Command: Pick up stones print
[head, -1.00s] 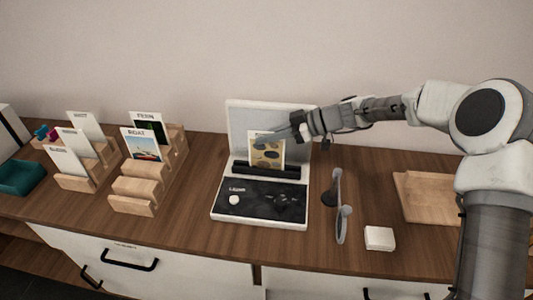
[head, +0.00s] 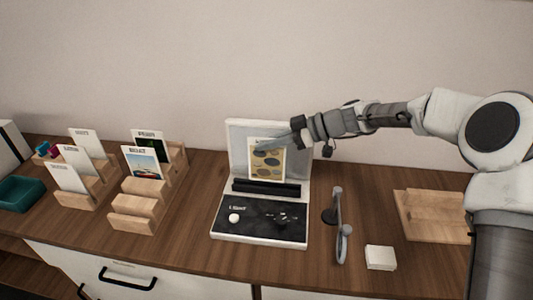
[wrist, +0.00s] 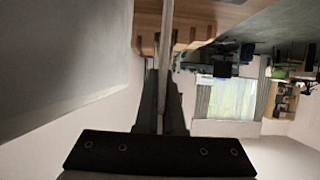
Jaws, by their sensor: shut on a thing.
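The stones print (head: 267,163) is a small cream card with dark and tan stone shapes, upright in the head view. It is in front of the light panel's white back (head: 240,140) and just above the dark slot bar (head: 265,188). My gripper (head: 285,142) comes from the right and is shut on the print's upper right part. In the wrist view the two dark fingers (wrist: 163,105) close on the thin edge of the print (wrist: 166,40).
Wooden racks (head: 135,212) with several prints stand at the left, near a teal tray (head: 22,194). Bare table lies between the racks and panel.

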